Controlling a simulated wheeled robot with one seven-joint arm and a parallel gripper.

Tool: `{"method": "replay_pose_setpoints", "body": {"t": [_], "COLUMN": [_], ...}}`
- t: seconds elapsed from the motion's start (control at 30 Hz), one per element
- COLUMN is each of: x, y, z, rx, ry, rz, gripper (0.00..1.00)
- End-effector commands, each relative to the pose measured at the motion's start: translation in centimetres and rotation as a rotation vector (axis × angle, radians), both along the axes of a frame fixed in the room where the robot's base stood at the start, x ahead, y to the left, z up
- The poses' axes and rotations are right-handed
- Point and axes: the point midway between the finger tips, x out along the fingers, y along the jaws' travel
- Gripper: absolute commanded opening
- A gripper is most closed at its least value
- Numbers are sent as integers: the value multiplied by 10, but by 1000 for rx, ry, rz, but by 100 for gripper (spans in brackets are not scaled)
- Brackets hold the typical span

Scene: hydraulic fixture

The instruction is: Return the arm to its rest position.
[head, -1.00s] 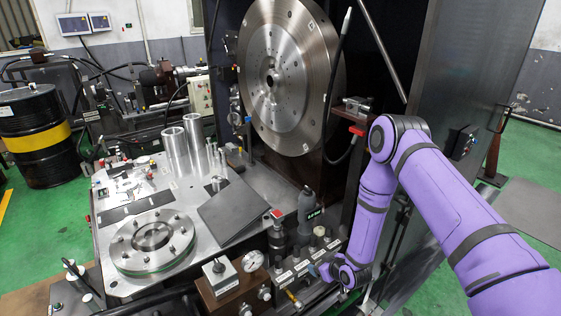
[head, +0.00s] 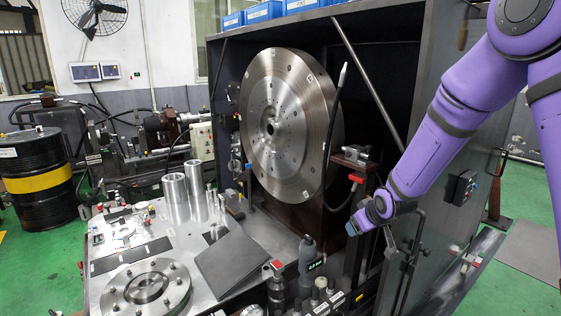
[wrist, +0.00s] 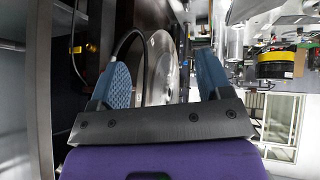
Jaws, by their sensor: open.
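My purple arm reaches in from the right in the head view. My gripper (head: 368,222) is at its lower end, in front of the open cabinet and to the right of the big steel disc (head: 285,128). In the wrist view my gripper (wrist: 165,85) shows two blue fingers set wide apart with nothing between them. The disc (wrist: 160,68) stands beyond the fingers there, with a black hose (wrist: 118,48) curving near the left finger.
The metal worktable (head: 150,245) at the left holds cylinders (head: 175,198), a dark plate (head: 232,260) and a round flange (head: 147,288). A clamp with a red handle (head: 355,178) and the black hose (head: 338,110) are close to my gripper. The cabinet's side panel (head: 480,150) stands behind my arm.

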Motion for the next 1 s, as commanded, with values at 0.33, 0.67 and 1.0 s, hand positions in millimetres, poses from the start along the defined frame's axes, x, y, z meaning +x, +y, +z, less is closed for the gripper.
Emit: {"method": "replay_pose_setpoints", "body": {"t": [0.33, 0.67, 1.0], "x": [-67, -154, -260], "y": [-31, -54, -67], "z": [108, 182, 228], "rx": [-10, 9, 57], "ry": [50, 110, 172], "rz": [-125, -239, -343], "gripper": [72, 72, 72]}}
